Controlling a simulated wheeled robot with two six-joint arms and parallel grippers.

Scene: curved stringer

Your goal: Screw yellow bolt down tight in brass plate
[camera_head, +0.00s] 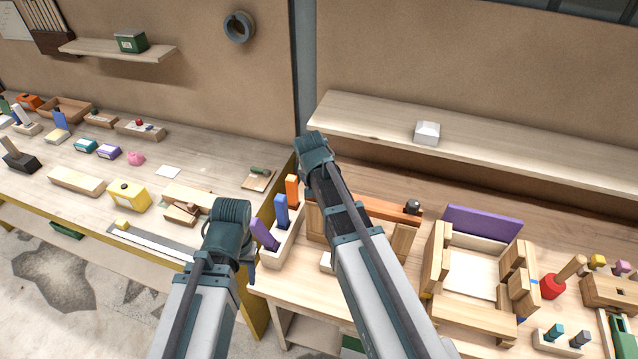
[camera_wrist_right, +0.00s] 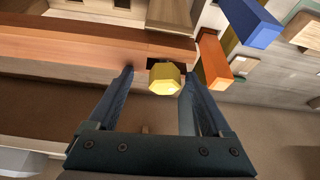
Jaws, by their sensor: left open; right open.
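In the right wrist view the yellow bolt (camera_wrist_right: 165,78) shows its six-sided head at the edge of an orange-brown wooden beam (camera_wrist_right: 80,48). My right gripper (camera_wrist_right: 157,73) is open, with one finger on each side of the bolt head and a gap showing on both sides. A small dark patch (camera_wrist_right: 186,67) lies beside the head; I cannot make out the brass plate clearly. In the head view my right arm hides the bolt. My left gripper (camera_head: 248,262) is beside the pale block rack, its fingers mostly hidden behind its own wrist.
The beam (camera_head: 390,208) carries a dark knob (camera_head: 412,206). A rack with purple, blue and orange blocks (camera_head: 281,211) stands between my arms. A wooden frame with a purple panel (camera_head: 482,224) is to the right. A shelf (camera_head: 500,143) overhangs the back of the bench.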

